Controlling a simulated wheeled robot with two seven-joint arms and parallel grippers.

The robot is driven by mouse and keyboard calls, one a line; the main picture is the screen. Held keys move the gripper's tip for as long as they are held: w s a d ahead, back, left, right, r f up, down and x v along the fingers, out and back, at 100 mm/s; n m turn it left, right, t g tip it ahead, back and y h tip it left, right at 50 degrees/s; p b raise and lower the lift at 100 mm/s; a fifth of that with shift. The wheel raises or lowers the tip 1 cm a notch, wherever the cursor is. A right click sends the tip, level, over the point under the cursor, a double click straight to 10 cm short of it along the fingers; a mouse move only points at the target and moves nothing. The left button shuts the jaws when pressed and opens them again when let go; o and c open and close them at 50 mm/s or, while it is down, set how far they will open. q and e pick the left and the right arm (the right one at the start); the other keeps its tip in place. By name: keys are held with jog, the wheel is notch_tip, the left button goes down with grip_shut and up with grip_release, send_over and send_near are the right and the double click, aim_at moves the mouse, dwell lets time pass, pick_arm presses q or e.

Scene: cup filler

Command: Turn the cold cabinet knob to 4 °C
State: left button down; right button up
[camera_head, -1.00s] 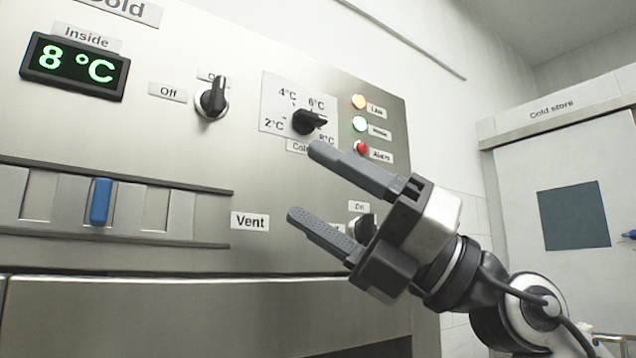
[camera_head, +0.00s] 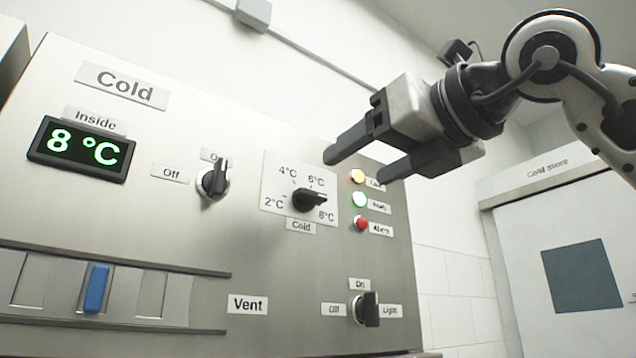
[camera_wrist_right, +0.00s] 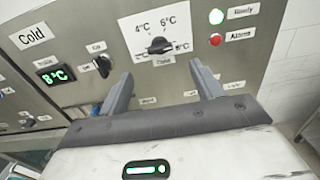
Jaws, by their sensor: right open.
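The black cold knob (camera_head: 308,200) sits on a white dial plate (camera_head: 270,190) marked 2, 4, 6 and 8 °C. Its grip lies roughly level, its end toward the right, on the 6 to 8 °C side. The knob also shows in the right wrist view (camera_wrist_right: 158,46). The green display (camera_head: 82,150) reads 8 °C. My right gripper (camera_head: 354,165) is open and empty, up and to the right of the knob, apart from it. In the right wrist view its fingers (camera_wrist_right: 161,72) point toward the panel below the dial. My left gripper is out of view.
An Off/On knob (camera_head: 213,180) is left of the dial. Orange, green and red lamps (camera_head: 361,224) are right of it. A light knob (camera_head: 366,309) is below, and a blue slider (camera_head: 96,289) is at lower left. The panel around the dial is clear.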

aim_at(315, 192)
jog(key=p+x, duration=0.2)
jog(key=x, duration=0.8)
jog(key=shift+w+a+p, duration=0.1)
jog(key=shift+p, duration=0.25)
jog(key=c, duration=1)
